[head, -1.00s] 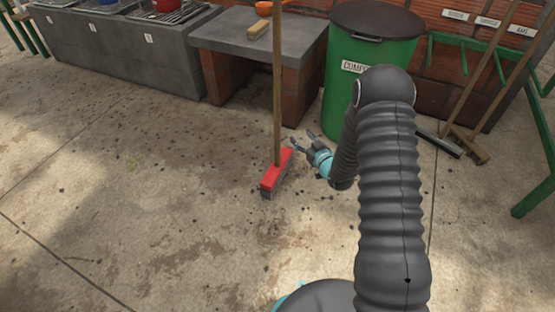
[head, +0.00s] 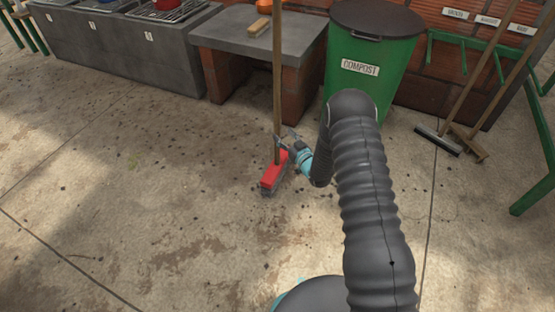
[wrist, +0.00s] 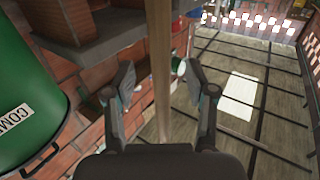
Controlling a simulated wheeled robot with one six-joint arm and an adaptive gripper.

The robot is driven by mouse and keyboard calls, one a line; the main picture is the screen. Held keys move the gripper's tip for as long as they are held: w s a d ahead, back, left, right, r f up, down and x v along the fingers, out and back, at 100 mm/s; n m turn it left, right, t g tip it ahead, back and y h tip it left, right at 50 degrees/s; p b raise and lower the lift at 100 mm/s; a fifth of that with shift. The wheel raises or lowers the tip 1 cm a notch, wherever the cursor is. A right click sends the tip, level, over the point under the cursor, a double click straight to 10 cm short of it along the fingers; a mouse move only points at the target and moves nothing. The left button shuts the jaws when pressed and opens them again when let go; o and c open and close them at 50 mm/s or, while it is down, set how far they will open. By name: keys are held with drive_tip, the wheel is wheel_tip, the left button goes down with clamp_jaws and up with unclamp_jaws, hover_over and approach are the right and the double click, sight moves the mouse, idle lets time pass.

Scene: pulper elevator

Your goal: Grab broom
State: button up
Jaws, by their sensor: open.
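The broom has a red head (head: 274,173) on the concrete floor and a long wooden handle (head: 277,80) that stands upright. My gripper (head: 280,141) is at the lower part of the handle, just above the red head. In the wrist view the handle (wrist: 161,75) runs between the two fingers of my gripper (wrist: 161,95). The fingers are apart, one on each side of the handle, with gaps on both sides. The red head is out of the wrist view.
A green compost bin (head: 366,55) stands right behind my arm. A brick-based table (head: 225,35) with a brush (head: 258,26) is behind the broom. A squeegee (head: 437,141) and another tool lean at the right.

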sight(279, 129)
drive_tip(key=shift+r+x, duration=0.1)
drive_tip(key=shift+x, duration=1.2)
drive_tip(key=shift+r+x, duration=0.15)
drive_tip(key=shift+x, duration=1.2)
drive_tip(key=shift+c, duration=0.3)
clamp_jaws()
drive_tip(key=shift+r, duration=0.15)
